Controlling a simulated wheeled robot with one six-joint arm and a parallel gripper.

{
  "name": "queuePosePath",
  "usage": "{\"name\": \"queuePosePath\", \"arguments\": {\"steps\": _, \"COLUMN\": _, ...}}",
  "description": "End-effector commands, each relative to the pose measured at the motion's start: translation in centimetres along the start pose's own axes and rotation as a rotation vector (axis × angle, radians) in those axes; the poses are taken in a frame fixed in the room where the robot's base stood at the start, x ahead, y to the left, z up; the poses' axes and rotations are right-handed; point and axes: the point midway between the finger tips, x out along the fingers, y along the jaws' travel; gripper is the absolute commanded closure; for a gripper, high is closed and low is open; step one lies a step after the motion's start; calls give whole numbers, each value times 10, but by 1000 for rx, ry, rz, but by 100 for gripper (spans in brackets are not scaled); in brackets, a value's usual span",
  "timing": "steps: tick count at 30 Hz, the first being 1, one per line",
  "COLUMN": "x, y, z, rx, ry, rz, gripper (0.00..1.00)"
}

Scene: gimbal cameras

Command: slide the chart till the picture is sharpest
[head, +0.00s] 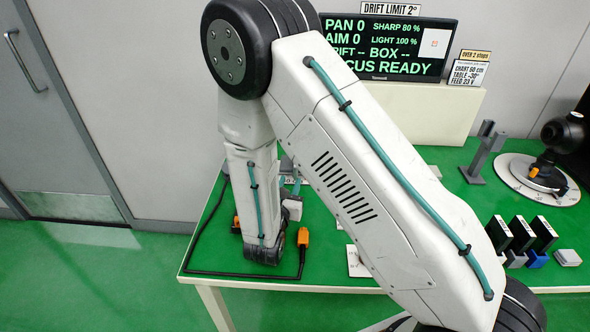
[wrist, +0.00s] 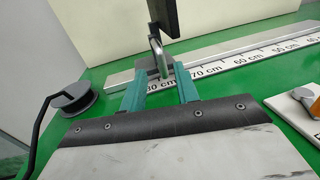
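The chart's dark upright post or panel (wrist: 165,14) shows at the top of the wrist view, cut off by the frame. A grey metal loop handle (wrist: 157,52) stands at its foot, near the 80 cm mark of the scale rail (wrist: 222,56). My gripper (wrist: 161,76) has its teal fingers apart, one on each side of the handle's lower end. I cannot tell whether either finger touches it. In the head view my arm hides the chart and most of the rail. The monitor (head: 385,50) reads SHARP 80 %, LIGHT 100 %, PAN 0, AIM 0, FOCUS READY.
A camera on a round dial (head: 508,172) stands at the right. Several black-topped blocks (head: 522,233) stand at the right front. A grey spool-like part (wrist: 76,99) and a white plate (wrist: 300,112) flank my gripper.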

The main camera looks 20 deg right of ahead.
Motion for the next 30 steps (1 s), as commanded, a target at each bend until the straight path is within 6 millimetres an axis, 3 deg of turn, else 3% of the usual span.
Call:
{"name": "queuePosePath", "arguments": {"steps": 12, "x": 62, "y": -1, "z": 0, "rx": 2, "ry": 0, "rz": -4, "gripper": 69}}
{"name": "queuePosePath", "arguments": {"steps": 24, "x": 74, "y": -1, "z": 0, "rx": 1, "ry": 0, "rz": -2, "gripper": 69}}
{"name": "queuePosePath", "arguments": {"steps": 25, "x": 73, "y": -1, "z": 1, "rx": 1, "ry": 0, "rz": -2, "gripper": 72}}
{"name": "queuePosePath", "arguments": {"steps": 28, "x": 73, "y": -1, "z": 1, "rx": 1, "ry": 0, "rz": -2, "gripper": 100}}
{"name": "queuePosePath", "arguments": {"steps": 30, "x": 73, "y": -1, "z": 1, "rx": 1, "ry": 0, "rz": -2, "gripper": 100}}
